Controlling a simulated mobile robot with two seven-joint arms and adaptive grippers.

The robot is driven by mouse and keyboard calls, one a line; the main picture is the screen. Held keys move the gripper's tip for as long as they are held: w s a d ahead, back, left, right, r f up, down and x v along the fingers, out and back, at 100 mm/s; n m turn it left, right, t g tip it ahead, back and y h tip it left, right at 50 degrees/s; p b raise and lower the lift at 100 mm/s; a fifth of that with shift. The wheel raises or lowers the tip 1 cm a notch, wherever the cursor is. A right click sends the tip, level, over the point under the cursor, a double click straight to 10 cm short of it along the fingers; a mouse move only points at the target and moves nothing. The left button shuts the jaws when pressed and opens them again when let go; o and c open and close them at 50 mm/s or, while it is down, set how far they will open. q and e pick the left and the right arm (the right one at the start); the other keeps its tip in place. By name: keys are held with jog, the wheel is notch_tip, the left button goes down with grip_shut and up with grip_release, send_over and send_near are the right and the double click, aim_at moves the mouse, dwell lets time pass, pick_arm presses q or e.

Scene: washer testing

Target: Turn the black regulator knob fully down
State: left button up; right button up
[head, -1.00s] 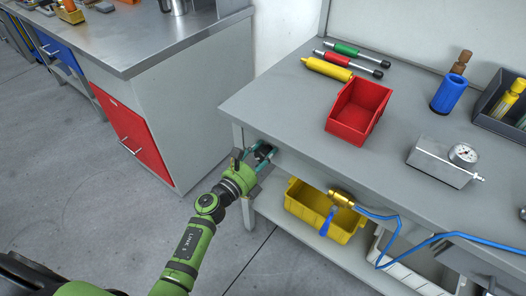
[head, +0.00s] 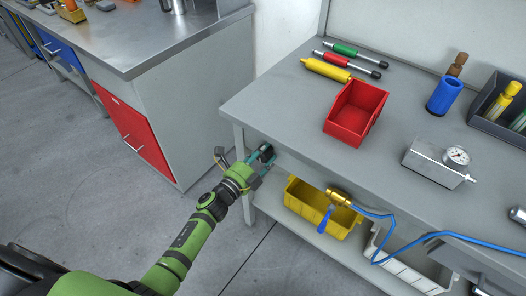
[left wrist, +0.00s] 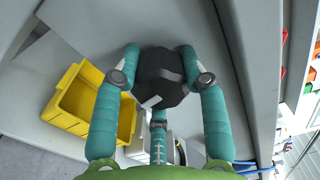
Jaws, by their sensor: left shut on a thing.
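The black regulator knob (left wrist: 162,78) shows in the left wrist view, between the teal fingers of my left gripper (left wrist: 162,72). The gripper is shut on the knob, with a finger on each side of it. In the head view my left gripper (head: 258,163) is at the front edge of the grey workbench, near its left corner. There the knob (head: 266,151) is a small dark shape, mostly hidden by the fingers. My right gripper is not in view.
A yellow bin (head: 306,207) stands on the shelf below the bench, right of my gripper. A brass valve (head: 338,196) with a blue handle and blue hose is at the bench front. A red bin (head: 352,124) and a gauge block (head: 433,160) stand on top.

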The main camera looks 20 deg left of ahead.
pick_arm(q)
jog(key=n, duration=0.2)
jog(key=n+p, duration=0.1)
jog(key=n, duration=0.1)
jog(key=shift+s+d+f, duration=0.1)
jog(key=shift+d+f, duration=0.05)
jog(key=shift+d, duration=0.05)
jog(key=n+p, duration=0.1)
jog(key=n, duration=0.3)
jog(key=n+p, duration=0.1)
jog(key=n, duration=0.3)
jog(key=shift+r+n, duration=0.2)
jog(key=shift+n, duration=1.5)
jog(key=shift+a, duration=0.1)
jog(key=o, duration=1.2)
jog(key=shift+r, duration=0.1)
jog(key=shift+c, duration=0.2)
jog(key=shift+a, duration=0.1)
